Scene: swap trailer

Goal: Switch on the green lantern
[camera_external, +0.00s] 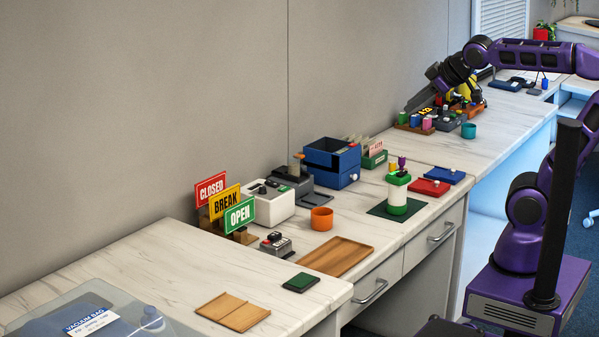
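A white cylinder with a green top and green base, which looks like the green lantern (398,195), stands upright on a dark green mat (379,210) on the middle bench. A small purple piece and an orange piece show at its top; I cannot make out a switch or whether it is lit. My gripper (428,100) is at the far end of the bench, well behind and above the lantern. It is dark and small among coloured items, so its fingers are not clear.
Red (429,187) and blue (444,175) flat boxes lie just behind the lantern. An orange cup (322,218) and a blue drawer box (332,163) stand left of it. A teal cup (468,131) stands near my gripper. The bench between the teal cup and flat boxes is mostly clear.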

